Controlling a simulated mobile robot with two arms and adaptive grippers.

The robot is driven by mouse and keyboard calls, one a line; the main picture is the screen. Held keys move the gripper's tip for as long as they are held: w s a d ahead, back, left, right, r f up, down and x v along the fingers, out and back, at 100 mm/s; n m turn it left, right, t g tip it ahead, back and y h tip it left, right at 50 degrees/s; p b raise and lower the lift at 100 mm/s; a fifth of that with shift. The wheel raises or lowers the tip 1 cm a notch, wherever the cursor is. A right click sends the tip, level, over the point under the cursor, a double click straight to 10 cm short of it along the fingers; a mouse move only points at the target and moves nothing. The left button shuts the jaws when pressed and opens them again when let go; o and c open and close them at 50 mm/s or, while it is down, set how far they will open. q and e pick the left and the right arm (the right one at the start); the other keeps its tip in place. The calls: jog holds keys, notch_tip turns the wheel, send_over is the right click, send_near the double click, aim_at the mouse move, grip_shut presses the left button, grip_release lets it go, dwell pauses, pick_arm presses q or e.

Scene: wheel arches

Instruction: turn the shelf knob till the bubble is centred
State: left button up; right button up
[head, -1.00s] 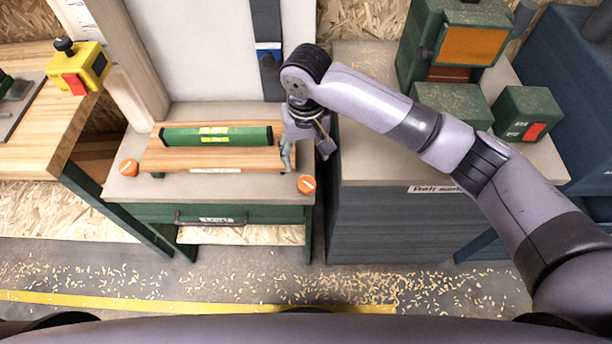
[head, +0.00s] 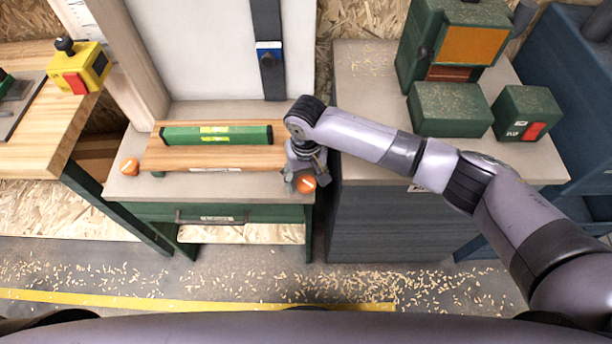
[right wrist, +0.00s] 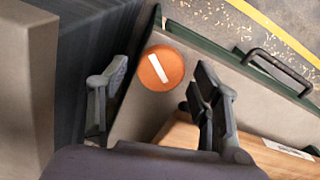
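A wooden shelf board (head: 165,159) lies on the bench top with a green spirit level (head: 180,136) on it. The level has light green vials; the bubble is too small to read. An orange knob with a white bar sits at the board's right front (head: 307,184), and another orange knob (head: 130,167) sits at its left. My right gripper (head: 306,181) is above the right knob. In the right wrist view that knob (right wrist: 162,68) lies beyond and between the open fingers (right wrist: 160,90), apart from both. My left gripper is out of view.
A green drawer (head: 270,214) with a handle is below the bench top. A grey cabinet (head: 400,225) stands close on the right, with green boxes (head: 450,110) on top. A yellow switch box (head: 88,70) is at the left.

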jog(key=c, duration=1.1)
jog(key=shift+o, duration=0.2)
jog(key=n+p, duration=0.2)
jog(key=n, duration=0.1)
jog(key=shift+a+r+p, duration=0.1)
jog(key=shift+r+p, duration=0.05)
jog(key=shift+p, duration=0.15)
jog(key=shift+n+p, duration=0.95)
jog(key=shift+n, duration=1.45)
jog(key=o, duration=1.2)
jog(key=shift+c, duration=0.2)
